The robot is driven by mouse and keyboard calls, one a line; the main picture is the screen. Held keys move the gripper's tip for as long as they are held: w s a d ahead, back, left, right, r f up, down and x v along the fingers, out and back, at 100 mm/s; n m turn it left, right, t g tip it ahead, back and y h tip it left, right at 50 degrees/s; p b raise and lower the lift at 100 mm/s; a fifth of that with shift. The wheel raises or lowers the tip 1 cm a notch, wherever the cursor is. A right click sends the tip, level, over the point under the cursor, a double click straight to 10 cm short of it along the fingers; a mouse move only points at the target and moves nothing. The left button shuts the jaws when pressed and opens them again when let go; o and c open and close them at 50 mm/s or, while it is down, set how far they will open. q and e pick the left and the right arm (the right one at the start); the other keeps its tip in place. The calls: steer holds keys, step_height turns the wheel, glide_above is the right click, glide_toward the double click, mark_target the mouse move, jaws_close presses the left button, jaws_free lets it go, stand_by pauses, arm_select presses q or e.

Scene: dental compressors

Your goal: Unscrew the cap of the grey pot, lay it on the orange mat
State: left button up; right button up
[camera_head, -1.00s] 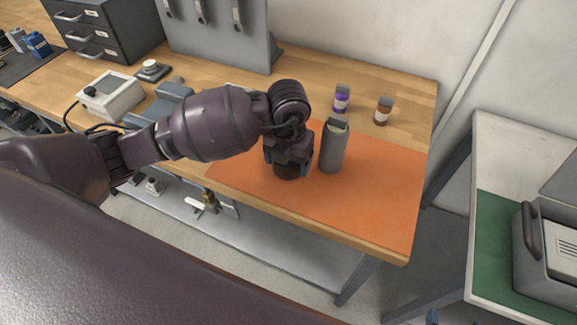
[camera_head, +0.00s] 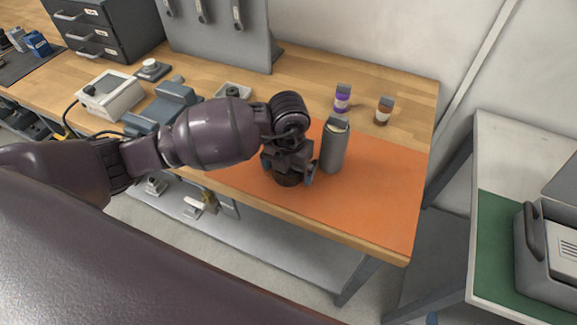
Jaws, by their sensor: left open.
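The grey pot (camera_head: 335,150) stands upright on the orange mat (camera_head: 385,190), just right of my left gripper. Between and below the fingers is a dark brown round piece (camera_head: 288,181), low at the mat and partly hidden by the gripper. It may be the cap; I cannot tell for sure. My right gripper is not in view.
A purple-labelled bottle (camera_head: 342,98) and a brown bottle (camera_head: 383,111) stand behind the mat. A small grey tray (camera_head: 236,90) lies behind my left arm, and a white device (camera_head: 110,96) stands further left. The mat's right half is clear.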

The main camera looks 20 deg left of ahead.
arm_select(q)
step_height(320, 180, up, 12)
steer(key=p, duration=0.1)
steer(key=shift+r, duration=0.15)
stand_by(0.3)
stand_by(1.0)
